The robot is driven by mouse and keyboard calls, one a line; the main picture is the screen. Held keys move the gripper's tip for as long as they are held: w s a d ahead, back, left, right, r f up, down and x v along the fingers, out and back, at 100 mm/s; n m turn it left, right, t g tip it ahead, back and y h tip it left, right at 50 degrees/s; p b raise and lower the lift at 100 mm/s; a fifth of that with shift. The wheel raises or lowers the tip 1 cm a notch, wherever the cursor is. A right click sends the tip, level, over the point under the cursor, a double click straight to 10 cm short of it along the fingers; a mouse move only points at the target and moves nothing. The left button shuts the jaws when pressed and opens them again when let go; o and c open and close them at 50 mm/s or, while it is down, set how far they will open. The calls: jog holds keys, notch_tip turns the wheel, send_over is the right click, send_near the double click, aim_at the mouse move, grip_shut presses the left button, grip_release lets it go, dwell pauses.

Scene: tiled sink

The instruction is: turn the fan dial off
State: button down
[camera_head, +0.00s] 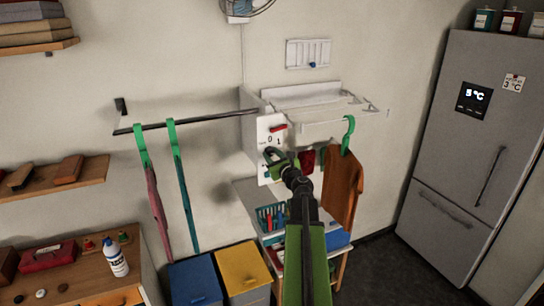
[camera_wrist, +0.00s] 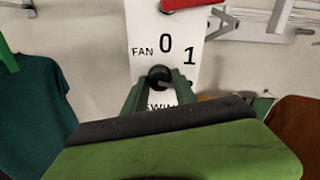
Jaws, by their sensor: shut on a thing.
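The white control panel (camera_head: 264,131) is on the wall side, left of the rack. In the wrist view the panel (camera_wrist: 137,18) reads FAN, with 0 and 1 above a round dark fan dial (camera_wrist: 158,74). My gripper (camera_wrist: 159,84) is shut on this dial, a green finger on each side. In the head view my gripper (camera_head: 274,155) is at the panel and hides the dial. I cannot tell which mark the dial points to. A second label below, partly hidden by my gripper, seems to read SWING. A wall fan (camera_head: 248,10) shows at the top edge.
A red part (camera_wrist: 180,3) is on the panel above the numbers. A white wire rack (camera_head: 325,103) juts out at the right, with a brown cloth (camera_head: 343,185) hanging. A rail (camera_head: 185,121) with hanging cloths is at the left. Blue (camera_head: 194,283) and yellow (camera_head: 243,270) bins stand below.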

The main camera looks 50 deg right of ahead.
jog(key=n, duration=0.5)
jog(key=shift+n, duration=0.3)
jog(key=n, duration=0.5)
jog(key=shift+d+r, duration=0.1)
jog(key=n, duration=0.5)
jog(key=shift+n, duration=2.7)
jog(key=shift+r, duration=0.1)
jog(key=c, duration=1)
grip_release()
